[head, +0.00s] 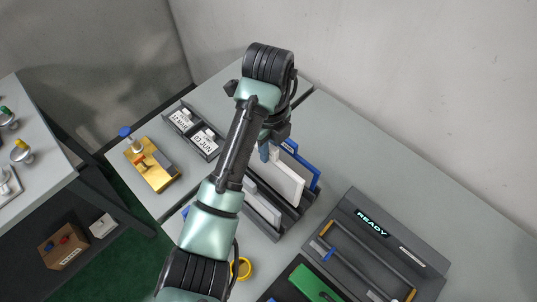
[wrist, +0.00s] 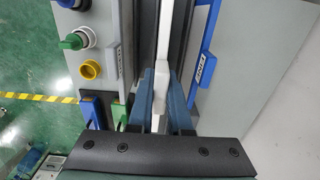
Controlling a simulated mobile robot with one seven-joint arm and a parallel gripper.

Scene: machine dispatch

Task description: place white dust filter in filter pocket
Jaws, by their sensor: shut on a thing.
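The white dust filter (head: 284,182) is an upright thin white panel standing in a dark slotted rack (head: 290,222), beside a blue-framed panel (head: 312,176). My gripper (head: 266,153) is over its upper far end. In the wrist view my gripper (wrist: 161,100) has its blue fingers closed on either side of a white tab of the filter (wrist: 162,72). My arm hides part of the rack. I cannot tell which opening is the filter pocket.
A dark unit with a READY display (head: 370,225) stands at the right. Two labelled dark bins (head: 207,143) and a yellow fixture (head: 152,165) are left of my arm. A yellow ring (head: 242,268) lies near the front. The table's back right is clear.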

